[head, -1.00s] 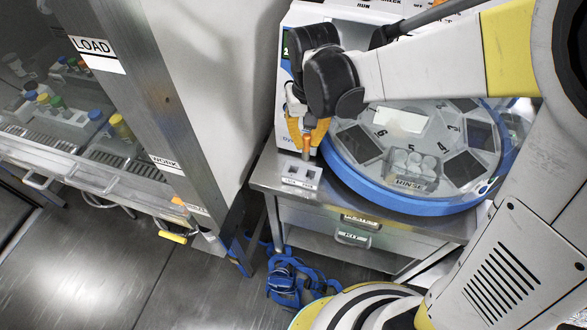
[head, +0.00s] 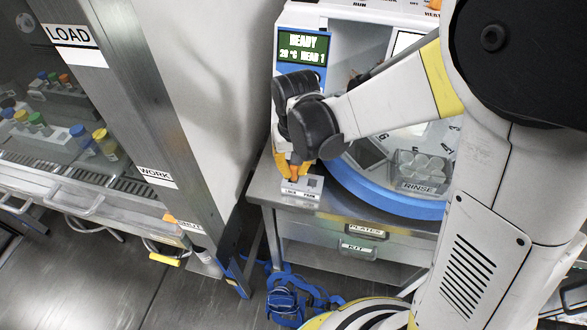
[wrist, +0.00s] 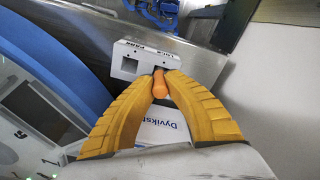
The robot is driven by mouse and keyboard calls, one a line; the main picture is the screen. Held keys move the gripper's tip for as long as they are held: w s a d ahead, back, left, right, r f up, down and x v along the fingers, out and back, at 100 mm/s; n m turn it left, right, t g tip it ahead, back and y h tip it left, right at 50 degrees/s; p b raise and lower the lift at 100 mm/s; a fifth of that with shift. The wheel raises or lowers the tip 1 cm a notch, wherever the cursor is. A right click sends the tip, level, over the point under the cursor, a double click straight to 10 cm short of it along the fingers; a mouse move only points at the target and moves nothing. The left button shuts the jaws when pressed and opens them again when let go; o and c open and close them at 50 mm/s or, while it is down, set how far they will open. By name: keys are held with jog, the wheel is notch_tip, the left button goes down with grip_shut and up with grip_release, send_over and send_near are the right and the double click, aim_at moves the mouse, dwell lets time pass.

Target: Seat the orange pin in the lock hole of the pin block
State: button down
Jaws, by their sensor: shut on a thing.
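The orange pin (wrist: 161,86) is held between the yellow fingertips of my gripper (wrist: 160,80); it also shows in the head view (head: 295,171). The pin block (wrist: 145,53) is a small pale block with LOCK and PARK labels, on the front corner of the steel bench in the head view (head: 302,189). The square hole on the PARK side is open and empty. The pin's far end is at the LOCK side, and it and the fingertips cover that hole. I cannot tell how deep the pin sits in it.
A blue-rimmed round carousel (head: 380,193) with a RINSE rack stands right of the block, close to my gripper. A machine with a READY screen (head: 302,47) is behind. A cabinet with LOAD and WORK labels (head: 70,34) is at left. Blue straps (head: 287,301) lie below.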

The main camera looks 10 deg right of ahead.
jog(key=shift+f, duration=0.1)
jog(key=c, duration=1.9)
grip_release()
jog(key=shift+f, duration=0.1)
jog(key=o, duration=0.4)
jog(key=shift+c, duration=0.2)
notch_tip(320, 180, up, 12)
jog(key=p, duration=0.5)
jog(key=s+d+r+m+t, duration=0.1)
jog(key=s+d+r+t, duration=0.5)
jog(key=d, duration=0.7)
jog(key=s+r, duration=0.2)
jog(key=s, duration=0.2)
jog(key=shift+s+d+r+m+t, duration=0.2)
jog(key=shift+s+r+m+t, duration=0.05)
jog(key=shift+s+m+t, duration=0.05)
